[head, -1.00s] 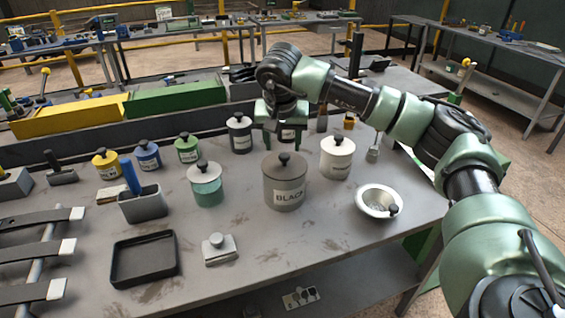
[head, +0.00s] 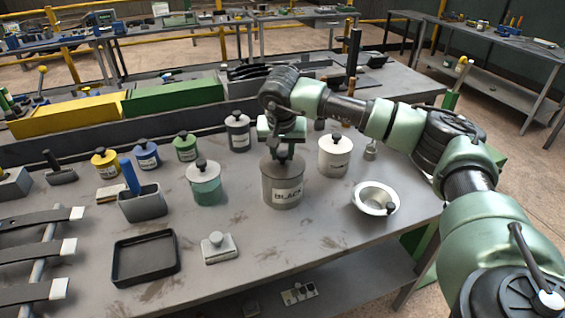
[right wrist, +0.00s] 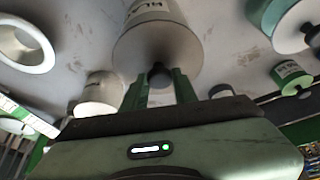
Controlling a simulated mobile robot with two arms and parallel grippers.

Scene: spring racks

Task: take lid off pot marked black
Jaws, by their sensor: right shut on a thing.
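The grey pot marked BLACK (head: 283,190) stands upright on the workbench in the head view. Its grey lid (right wrist: 158,50) is on the pot, with a dark round knob (right wrist: 160,75) on top. My right gripper (head: 284,155) is above this pot, with its fingers pointing down. In the right wrist view its green fingers (right wrist: 160,88) are on either side of the knob and shut on it. The fingers partly hide the knob in the head view. My left gripper is not in view.
A white bowl (head: 376,198) sits front right. A black tray (head: 117,275) lies front left. Bare bench (head: 300,235) lies in front.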

